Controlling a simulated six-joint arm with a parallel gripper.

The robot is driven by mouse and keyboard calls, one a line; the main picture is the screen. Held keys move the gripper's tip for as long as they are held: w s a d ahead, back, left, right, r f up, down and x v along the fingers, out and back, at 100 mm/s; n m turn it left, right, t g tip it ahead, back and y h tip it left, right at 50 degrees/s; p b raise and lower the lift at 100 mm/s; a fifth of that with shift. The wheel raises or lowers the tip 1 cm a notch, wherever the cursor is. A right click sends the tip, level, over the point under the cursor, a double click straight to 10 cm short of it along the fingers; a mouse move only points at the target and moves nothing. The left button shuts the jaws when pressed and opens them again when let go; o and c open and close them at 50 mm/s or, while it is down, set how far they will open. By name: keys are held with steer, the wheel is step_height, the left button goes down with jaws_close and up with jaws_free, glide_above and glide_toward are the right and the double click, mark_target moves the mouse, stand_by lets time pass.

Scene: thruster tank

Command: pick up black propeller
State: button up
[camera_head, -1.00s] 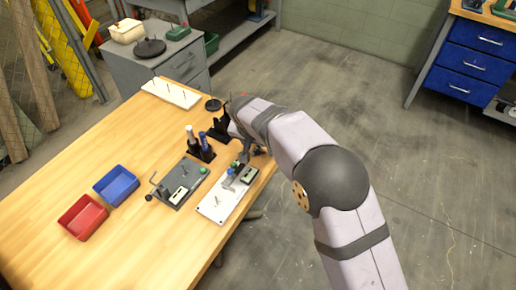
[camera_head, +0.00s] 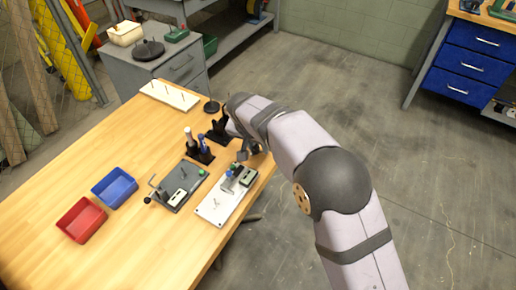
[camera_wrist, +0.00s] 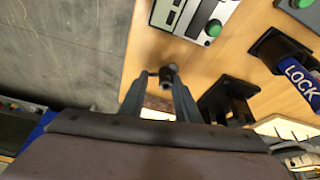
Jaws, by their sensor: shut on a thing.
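The black propeller (camera_wrist: 168,71) is a small dark piece between my fingertips in the wrist view. My gripper (camera_wrist: 166,80) is shut on it, and the fingers hide part of its shape. In the head view my gripper (camera_head: 243,154) is at the right edge of the wooden table, just beyond the upper end of the white fixture plate (camera_head: 213,209). The propeller is too small to make out clearly there. In the wrist view the plate (camera_wrist: 165,14) lies ahead of the fingertips, apart from them.
A black stand (camera_head: 217,131) is close to my gripper. A pegged white board (camera_head: 170,95), blue bin (camera_head: 115,187) and red bin (camera_head: 81,219) are farther left. The table front is clear.

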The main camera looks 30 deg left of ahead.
mark_target(258, 147)
step_height(258, 147, up, 9)
steer(key=shift+f, duration=0.2)
stand_by(0.3)
